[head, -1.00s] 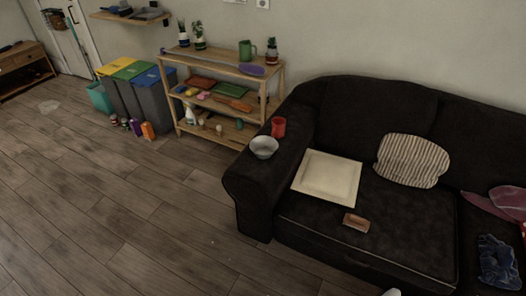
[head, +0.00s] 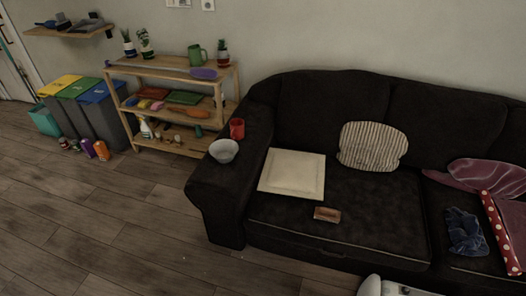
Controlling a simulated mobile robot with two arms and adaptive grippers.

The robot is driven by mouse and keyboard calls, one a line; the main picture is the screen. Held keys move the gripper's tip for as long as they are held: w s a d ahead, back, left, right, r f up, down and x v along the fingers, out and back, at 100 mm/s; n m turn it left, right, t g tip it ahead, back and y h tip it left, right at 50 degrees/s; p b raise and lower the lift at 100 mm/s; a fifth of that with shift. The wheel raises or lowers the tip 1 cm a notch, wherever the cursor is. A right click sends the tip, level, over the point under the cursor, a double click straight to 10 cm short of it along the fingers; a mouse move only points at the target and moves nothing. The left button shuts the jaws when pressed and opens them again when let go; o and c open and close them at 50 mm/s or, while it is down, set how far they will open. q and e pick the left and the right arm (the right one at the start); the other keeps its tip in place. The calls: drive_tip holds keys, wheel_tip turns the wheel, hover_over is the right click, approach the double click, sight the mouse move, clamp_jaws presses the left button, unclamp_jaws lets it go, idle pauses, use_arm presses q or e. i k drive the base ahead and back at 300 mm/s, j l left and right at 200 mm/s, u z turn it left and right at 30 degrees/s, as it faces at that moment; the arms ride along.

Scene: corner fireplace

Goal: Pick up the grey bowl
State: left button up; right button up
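The grey bowl (head: 224,151) stands upright on the left armrest of the dark sofa (head: 215,190). It looks empty. A red mug (head: 237,128) stands just behind it on the same armrest, close to the bowl. Neither of my grippers shows in the head view. Only a white, rounded part, which looks like one of my arm links, shows at the bottom edge, right of the middle, well away from the bowl.
A cream square panel (head: 291,174), a brown block (head: 327,214) and a striped cushion (head: 372,146) are on the sofa seat. A wooden shelf (head: 172,69) and several bins (head: 101,112) stand behind left. The wooden floor (head: 120,225) in front of the armrest is clear.

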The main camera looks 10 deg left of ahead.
sight(224, 150)
drive_tip(key=i+j+z, duration=0.15)
drive_tip(key=j+z, duration=0.2)
drive_tip(key=i+j+z, duration=0.1)
drive_tip(key=j+z, duration=0.2)
drive_tip(key=j, duration=0.15)
drive_tip(key=j+z, duration=0.35)
drive_tip(key=i+j, duration=0.05)
drive_tip(key=j, duration=0.05)
